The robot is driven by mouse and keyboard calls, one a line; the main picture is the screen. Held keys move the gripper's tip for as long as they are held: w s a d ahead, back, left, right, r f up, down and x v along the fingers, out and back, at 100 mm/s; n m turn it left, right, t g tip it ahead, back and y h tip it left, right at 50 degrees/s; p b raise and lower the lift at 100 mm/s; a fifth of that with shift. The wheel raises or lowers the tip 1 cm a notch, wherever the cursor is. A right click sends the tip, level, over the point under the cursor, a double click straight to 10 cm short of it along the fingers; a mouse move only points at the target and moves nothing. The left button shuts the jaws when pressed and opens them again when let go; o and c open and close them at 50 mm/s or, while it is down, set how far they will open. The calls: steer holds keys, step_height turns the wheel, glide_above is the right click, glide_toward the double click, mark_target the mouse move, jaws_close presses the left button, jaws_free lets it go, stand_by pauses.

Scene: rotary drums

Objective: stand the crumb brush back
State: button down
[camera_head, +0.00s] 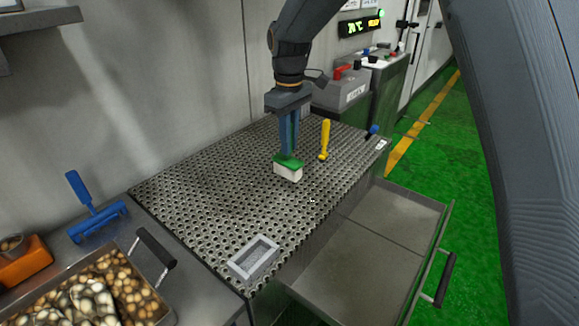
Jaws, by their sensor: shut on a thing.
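The crumb brush (288,170) has a green body and a white bristle block. It is upright, bristles down, over the middle of the perforated metal top (200,190). My gripper (288,148) points straight down and is shut on the brush's green handle, which shows between the fingers. I cannot tell whether the bristles touch the top. A grey rectangular frame with a shallow recess (253,259) lies empty at the front edge of the perforated top, in front and to the left of the brush.
A yellow-handled tool (325,140) stands just right of the brush. A blue tool (97,221) lies at left, near a tray of round brown items (100,290) and an orange container (24,262). An open drawer (375,250) juts out at front right. Grey machines (342,92) stand behind.

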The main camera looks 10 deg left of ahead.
mark_target(289, 159)
steer(key=shift+f+p, duration=0.9)
steer(key=shift+f, duration=2.4)
steer(key=shift+f, duration=0.1)
steer(key=c, duration=1.7)
jaws_free()
step_height(289, 159, up, 12)
steer(key=b, duration=0.3)
steer(key=shift+b, duration=0.4)
steer(key=s+d+f+m, duration=0.4)
steer(key=s+d, duration=0.3)
steer(key=d, duration=0.2)
steer(key=s+d+f+m, duration=0.4)
steer(key=s+d, duration=0.4)
steer(key=d, duration=0.2)
steer(key=s+d+f+m+t, duration=0.1)
steer(key=s+d+f+m, duration=0.3)
steer(key=s+d, duration=0.4)
steer(key=shift+s+d+f, duration=0.1)
steer(key=shift+d+f, duration=0.3)
steer(key=shift+d, duration=0.45)
